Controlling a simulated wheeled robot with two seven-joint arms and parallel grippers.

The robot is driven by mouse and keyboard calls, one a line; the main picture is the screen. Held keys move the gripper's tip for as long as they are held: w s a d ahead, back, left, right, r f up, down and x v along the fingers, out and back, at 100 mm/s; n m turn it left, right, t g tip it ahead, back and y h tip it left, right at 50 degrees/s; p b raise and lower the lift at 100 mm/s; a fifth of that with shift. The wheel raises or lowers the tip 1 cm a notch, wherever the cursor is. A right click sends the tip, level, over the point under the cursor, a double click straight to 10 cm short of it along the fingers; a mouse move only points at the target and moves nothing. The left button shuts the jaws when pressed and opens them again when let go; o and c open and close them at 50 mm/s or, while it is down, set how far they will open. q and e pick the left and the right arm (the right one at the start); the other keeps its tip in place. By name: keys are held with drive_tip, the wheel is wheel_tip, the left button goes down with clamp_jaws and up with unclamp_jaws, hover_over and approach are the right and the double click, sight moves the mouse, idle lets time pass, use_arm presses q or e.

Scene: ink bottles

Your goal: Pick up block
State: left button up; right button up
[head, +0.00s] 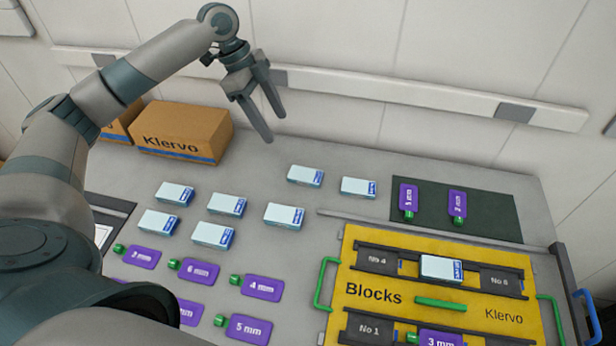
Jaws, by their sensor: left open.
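Several white-and-pale-blue blocks lie on the grey table. They include a back block (305,175), a block to its right (358,187), a middle block (284,216), and a left group with a block (175,193), a second (227,204), a third (158,222) and a fourth (212,235). Another block (441,268) sits in the yellow "Blocks" tray (375,292), between slots No 4 and No 5. My left gripper (274,126) is open and empty, raised near the back wall, apart from every block. My right gripper is out of view.
Purple tags with green ends lie at front left, such as the 4 mm tag (262,288). Two purple tags lie on a dark mat (485,210) at back right. Klervo cartons (185,128) stand at back left. A rail (420,94) runs along the wall.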

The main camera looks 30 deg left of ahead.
use_arm(q)
drive_tip(key=p, duration=0.4)
hover_over(293, 173)
wheel_tip(293, 173, down, 11)
drive_tip(key=shift+r, duration=0.1)
drive_tip(key=shift+f, duration=0.3)
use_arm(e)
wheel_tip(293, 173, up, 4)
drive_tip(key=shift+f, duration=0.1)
